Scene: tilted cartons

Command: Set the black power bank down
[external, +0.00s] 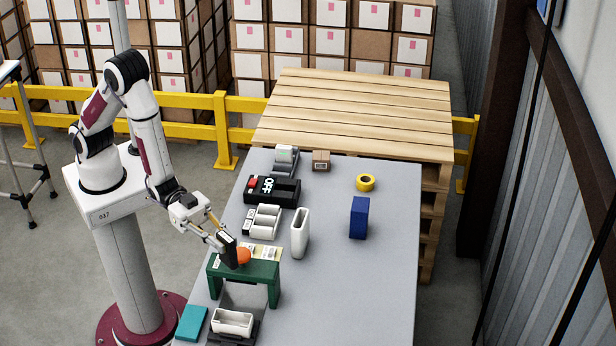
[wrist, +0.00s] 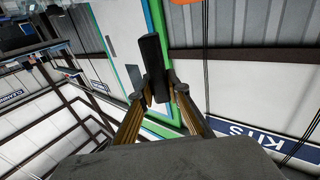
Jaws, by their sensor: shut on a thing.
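The black power bank (external: 229,250) is held in my gripper (external: 222,238), upright and slightly tilted, over the left part of the green stand (external: 262,272). An orange ball (external: 244,256) is just right of it on the stand. In the wrist view the power bank (wrist: 152,62) stands between the two fingertips (wrist: 158,95); my gripper is shut on it. Whether its lower edge touches the stand I cannot tell.
A cream card (external: 268,252) lies behind the ball. The table's right side is mostly clear around a blue box (external: 359,218).

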